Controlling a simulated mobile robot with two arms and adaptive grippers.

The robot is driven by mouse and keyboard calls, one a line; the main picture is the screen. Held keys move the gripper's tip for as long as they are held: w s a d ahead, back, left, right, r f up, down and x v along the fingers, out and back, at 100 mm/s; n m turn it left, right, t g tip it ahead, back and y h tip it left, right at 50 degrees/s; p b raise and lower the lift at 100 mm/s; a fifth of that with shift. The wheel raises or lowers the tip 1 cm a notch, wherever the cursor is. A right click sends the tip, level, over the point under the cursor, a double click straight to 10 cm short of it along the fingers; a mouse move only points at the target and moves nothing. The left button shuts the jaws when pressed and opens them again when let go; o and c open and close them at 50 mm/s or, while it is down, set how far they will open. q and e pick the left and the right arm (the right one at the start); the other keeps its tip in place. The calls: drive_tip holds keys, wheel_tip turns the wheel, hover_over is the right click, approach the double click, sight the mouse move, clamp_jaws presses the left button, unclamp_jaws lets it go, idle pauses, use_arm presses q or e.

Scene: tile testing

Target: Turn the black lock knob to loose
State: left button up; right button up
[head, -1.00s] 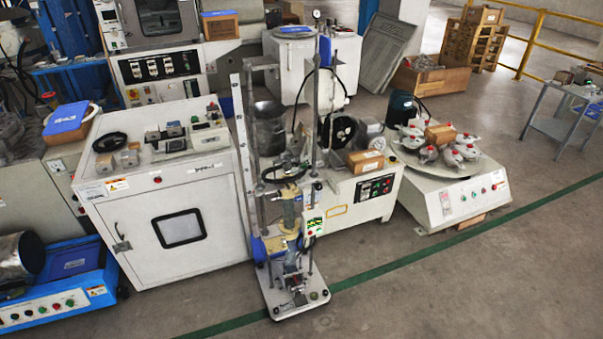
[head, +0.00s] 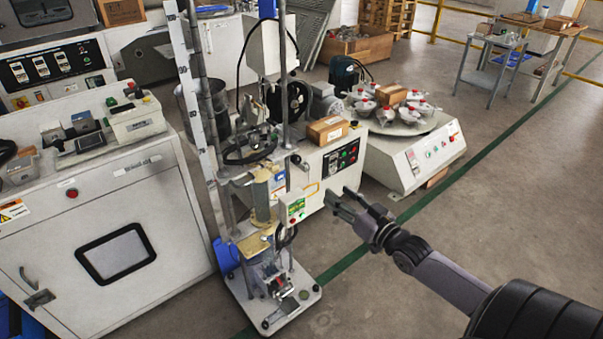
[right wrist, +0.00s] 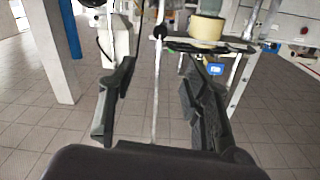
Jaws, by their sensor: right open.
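The tall test stand (head: 202,90) has upright posts, a black handwheel ring (head: 247,148) and a small control box (head: 292,207). I cannot clearly pick out the black lock knob; small dark fittings sit around the right post, too small to tell apart. My right gripper (head: 338,194) is open and empty, to the right of the control box and apart from the stand. In the right wrist view its two fingers (right wrist: 160,64) are spread, with a thin post (right wrist: 157,85) showing between them. My left gripper is not in view.
A white cabinet (head: 55,235) stands left of the stand. Behind it are a white machine with a cardboard box (head: 327,130) and a round table machine (head: 420,155). The floor (head: 400,300) at the front right is clear apart from my arm.

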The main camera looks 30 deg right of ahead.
sight(298, 161)
drive_tip(key=w+b, duration=0.1)
drive_tip(key=w, duration=0.4)
drive_tip(key=w+b, duration=0.1)
drive_tip(key=w, duration=0.5)
drive_tip(key=w+b, duration=0.1)
drive_tip(key=w, duration=0.4)
drive_tip(key=shift+w+a+b, duration=0.15)
drive_tip(key=shift+a+b, duration=0.2)
drive_tip(key=shift+a, duration=0.05)
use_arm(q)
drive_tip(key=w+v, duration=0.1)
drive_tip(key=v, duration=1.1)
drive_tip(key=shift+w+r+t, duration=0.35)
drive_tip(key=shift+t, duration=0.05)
use_arm(e)
drive_tip(key=shift+w, duration=0.5)
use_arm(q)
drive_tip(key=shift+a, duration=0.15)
use_arm(e)
drive_tip(key=shift+c, duration=0.3)
clamp_jaws()
